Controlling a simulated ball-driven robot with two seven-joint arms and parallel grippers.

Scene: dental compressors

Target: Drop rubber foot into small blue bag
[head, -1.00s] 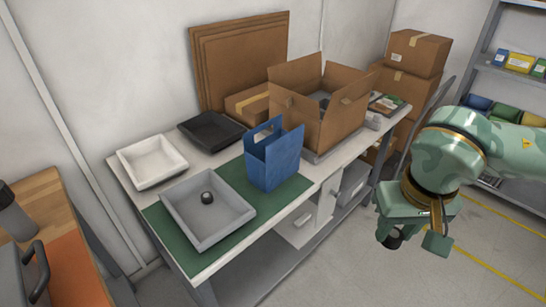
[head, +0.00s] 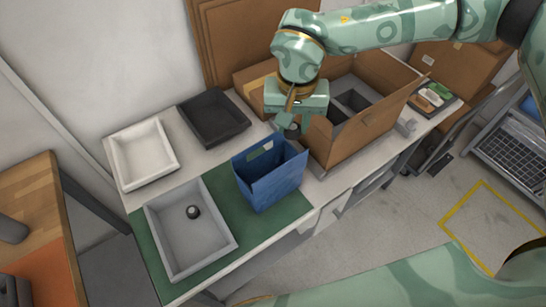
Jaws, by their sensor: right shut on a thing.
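The small blue bag (head: 270,188) stands upright and open-topped on the green mat, with a handle cut-out in its side. My right gripper (head: 291,130) is shut on a dark rubber foot (head: 292,133), which shows only in part between the fingers. In the picture it is just above the bag's far right rim; its exact height over the bag is hard to tell. Another dark round foot (head: 193,212) lies in the grey tray (head: 165,252). My left gripper is not in view.
A white tray (head: 117,165) and a black tray (head: 187,121) stand behind the grey one. An open cardboard box (head: 350,142) with dark inserts stands close to the right of the bag. The green mat (head: 285,220) has bare room in front of the bag.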

